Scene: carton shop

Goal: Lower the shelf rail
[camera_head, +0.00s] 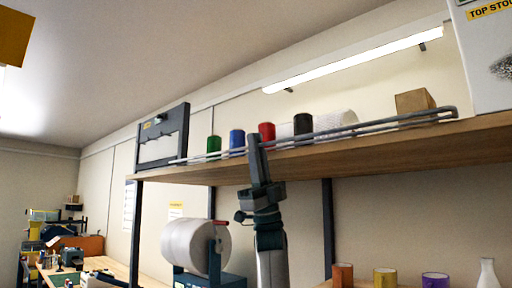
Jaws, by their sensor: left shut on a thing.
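The shelf rail (390,121) is a grey bar running along the front edge of the wooden shelf (405,142). It stands above the shelf board, in front of the things on it. My left gripper (255,142) reaches up from below and is shut on the rail left of its middle. The fingers hide a short piece of the rail. My right gripper is not in view.
On the shelf stand a green can (214,145), a blue can (237,140), a red can (267,132), a black can (303,124) and a cardboard box (414,100). Below are a large white roll (192,245) and several small items.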

